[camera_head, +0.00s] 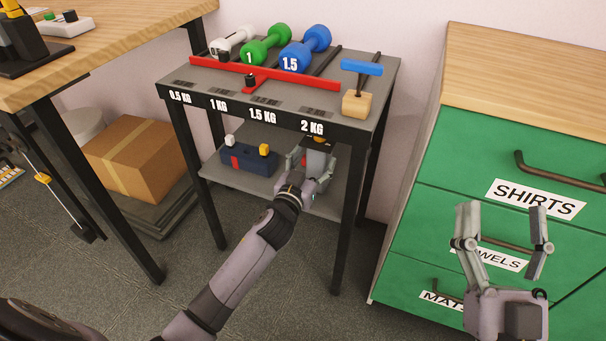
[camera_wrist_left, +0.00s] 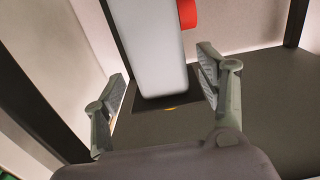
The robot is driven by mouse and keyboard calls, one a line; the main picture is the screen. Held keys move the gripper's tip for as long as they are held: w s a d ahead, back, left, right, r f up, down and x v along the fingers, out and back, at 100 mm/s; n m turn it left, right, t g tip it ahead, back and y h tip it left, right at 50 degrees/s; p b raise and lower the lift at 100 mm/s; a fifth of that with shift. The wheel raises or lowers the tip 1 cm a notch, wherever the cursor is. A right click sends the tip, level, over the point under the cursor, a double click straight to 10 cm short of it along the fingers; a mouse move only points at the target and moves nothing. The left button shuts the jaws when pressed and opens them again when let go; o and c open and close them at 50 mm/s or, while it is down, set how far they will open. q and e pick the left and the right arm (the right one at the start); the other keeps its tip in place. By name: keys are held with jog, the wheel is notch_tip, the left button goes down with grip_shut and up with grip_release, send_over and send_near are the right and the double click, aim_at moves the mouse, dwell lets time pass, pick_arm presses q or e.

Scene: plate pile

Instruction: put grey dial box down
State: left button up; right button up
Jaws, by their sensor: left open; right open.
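The grey dial box (camera_wrist_left: 150,55) stands on a dark patch of the lower shelf (camera_wrist_left: 265,110) in the left wrist view, with a red knob (camera_wrist_left: 187,13) on its side. My left gripper (camera_wrist_left: 165,75) is open, with one finger on each side of the box and a gap visible at both. In the head view my left gripper (camera_head: 311,166) reaches under the table's top and hides most of the box. My right gripper (camera_head: 504,225) is open and empty in front of the green drawers.
A dark blue box (camera_head: 248,170) with a yellow knob sits left on the lower shelf. Table legs (camera_head: 345,220) flank the shelf opening. Dumbbells (camera_head: 265,48) and a red bar are on top. A green drawer cabinet (camera_head: 463,190) stands right, a cardboard box (camera_head: 135,158) left.

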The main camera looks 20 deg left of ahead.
pick_arm(q)
jog(key=s+p, duration=0.1)
jog(key=s, duration=0.6)
jog(key=s+d+r+m+t+h, duration=0.2)
jog(key=s+d+r+h, duration=0.2)
jog(key=s+r, duration=1)
jog(key=d, duration=0.2)
jog(key=shift+s+d+r, duration=0.15)
jog(key=shift+d+r, duration=0.05)
jog(key=shift+d, duration=0.2)
pick_arm(e)
notch_tip(320, 180, down, 6)
jog(key=w+g+h, duration=0.1)
jog(key=w+g, duration=0.1)
jog(key=g, duration=0.2)
jog(key=shift+w, duration=0.3)
